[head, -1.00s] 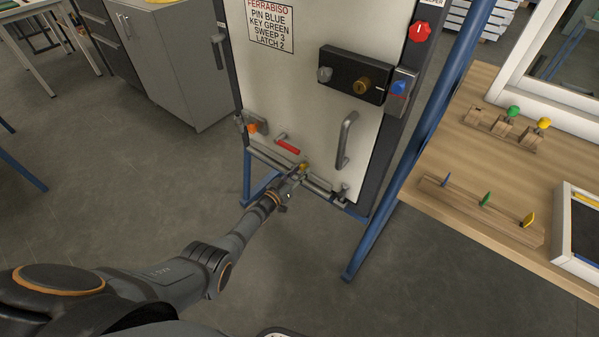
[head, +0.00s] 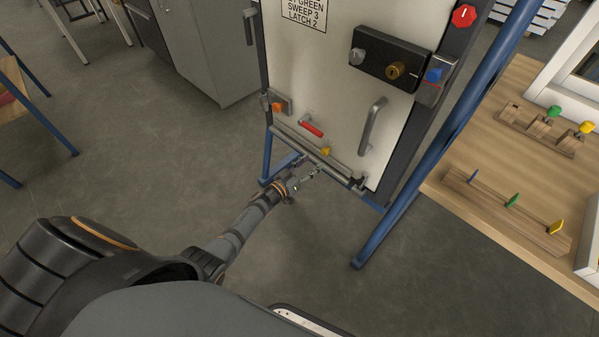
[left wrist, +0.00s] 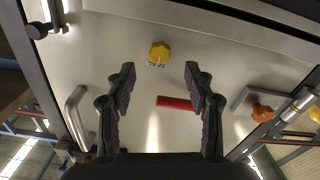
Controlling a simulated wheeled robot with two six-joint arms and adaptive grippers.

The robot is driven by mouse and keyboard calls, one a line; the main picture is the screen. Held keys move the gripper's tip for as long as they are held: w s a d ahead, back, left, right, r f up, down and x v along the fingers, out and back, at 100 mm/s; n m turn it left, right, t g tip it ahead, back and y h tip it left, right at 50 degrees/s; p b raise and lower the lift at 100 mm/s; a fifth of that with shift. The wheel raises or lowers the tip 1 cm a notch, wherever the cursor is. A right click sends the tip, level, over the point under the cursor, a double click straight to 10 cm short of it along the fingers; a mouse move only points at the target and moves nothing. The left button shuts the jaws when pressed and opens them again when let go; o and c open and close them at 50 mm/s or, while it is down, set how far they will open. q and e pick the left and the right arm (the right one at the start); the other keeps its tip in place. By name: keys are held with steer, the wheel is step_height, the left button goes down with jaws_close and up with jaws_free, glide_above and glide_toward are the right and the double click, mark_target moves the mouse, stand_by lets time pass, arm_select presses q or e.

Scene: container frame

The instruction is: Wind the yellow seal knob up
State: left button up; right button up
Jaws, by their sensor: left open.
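The yellow seal knob (head: 326,151) sits low on the pale door panel (head: 335,90), near its bottom edge. In the left wrist view the same yellow knob (left wrist: 159,51) shows whole, with the word SEAL beside it. My left gripper (head: 308,173) is just below and left of the knob in the head view, apart from it. In the left wrist view the left gripper (left wrist: 160,74) is open and empty, and the knob appears just beyond the gap between its fingertips. My right gripper is not in view.
Near the knob are a red lever (head: 311,126), an orange knob (head: 277,107) and a grey pull handle (head: 373,126). A black lock box (head: 384,62) is higher up. A blue frame post (head: 405,205) stands at right, before a wooden bench (head: 455,215).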

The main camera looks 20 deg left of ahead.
arm_select(q)
steer(key=v, duration=0.6)
steer(key=shift+s, duration=0.2)
steer(key=s+a+f+n+g+y, duration=0.15)
steer(key=s+f+g, duration=0.25)
steer(key=s+f, duration=0.45)
steer(key=s+a+f+g+y, duration=0.2)
steer(key=s+f+g+y, duration=0.1)
steer(key=s+f, duration=0.6)
steer(key=s+a+f+n+g+y, duration=0.1)
steer(key=s+a+f+g+y, duration=0.2)
steer(key=s+f, duration=0.55)
steer(key=s+d+f+m+g, duration=0.15)
steer(key=s+f+g, duration=0.4)
steer(key=s, duration=0.55)
steer(key=s+r+p, duration=0.8)
steer(key=r+p, duration=0.4)
steer(key=p, duration=0.5)
steer(key=shift+d+r, duration=0.4)
steer(key=shift+d, duration=0.1)
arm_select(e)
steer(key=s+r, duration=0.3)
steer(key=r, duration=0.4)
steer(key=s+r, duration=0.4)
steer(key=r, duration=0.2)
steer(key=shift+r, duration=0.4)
